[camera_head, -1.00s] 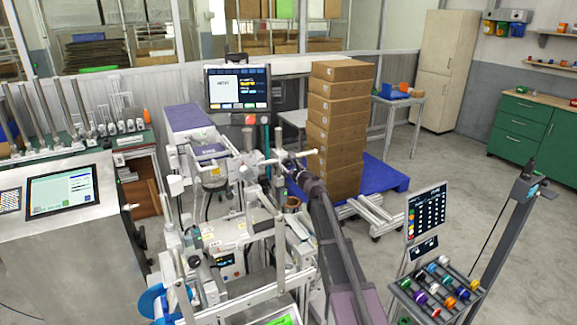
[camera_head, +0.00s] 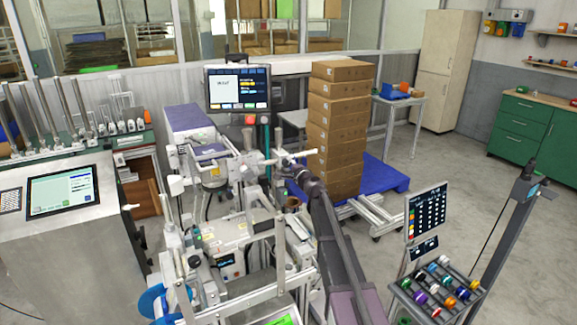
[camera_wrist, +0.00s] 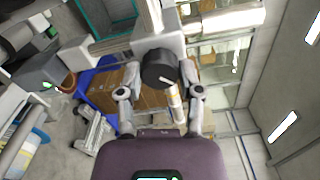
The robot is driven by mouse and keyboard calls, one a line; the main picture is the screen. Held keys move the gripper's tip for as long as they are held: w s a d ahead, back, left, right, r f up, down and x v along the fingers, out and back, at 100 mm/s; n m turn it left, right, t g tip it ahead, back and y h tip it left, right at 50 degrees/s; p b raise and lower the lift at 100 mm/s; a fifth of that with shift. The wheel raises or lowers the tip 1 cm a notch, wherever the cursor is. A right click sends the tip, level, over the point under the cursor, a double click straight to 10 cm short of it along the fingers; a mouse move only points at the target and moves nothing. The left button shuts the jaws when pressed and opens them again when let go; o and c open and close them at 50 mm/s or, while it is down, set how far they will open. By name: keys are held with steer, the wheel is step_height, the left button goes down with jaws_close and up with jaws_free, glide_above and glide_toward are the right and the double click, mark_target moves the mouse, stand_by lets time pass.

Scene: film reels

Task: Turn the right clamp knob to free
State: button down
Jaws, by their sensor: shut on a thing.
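The black round clamp knob (camera_wrist: 157,69) sits on a pale grey clamp block (camera_wrist: 154,42) in the wrist view. A short white mark on its face points down and to the right. My gripper (camera_wrist: 159,78) has one finger on each side of the knob and is shut on it. In the head view my gripper (camera_head: 288,170) is at the upper right of the machine, beside the clamp post (camera_head: 247,168). The knob is too small and covered to make out there.
A monitor (camera_head: 238,88) stands behind the machine. Stacked cardboard boxes (camera_head: 338,125) on a blue pallet (camera_head: 385,176) stand close behind my gripper. A rack of coloured reels (camera_head: 440,288) is at the lower right. The floor at the right is open.

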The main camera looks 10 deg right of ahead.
steer(key=n, duration=0.4)
steer(key=shift+w+n, duration=0.1)
steer(key=shift+n, duration=0.3)
steer(key=n, duration=0.4)
steer(key=shift+c, duration=1.3)
jaws_free()
steer(key=shift+a, duration=0.1)
steer(key=v, duration=1.2)
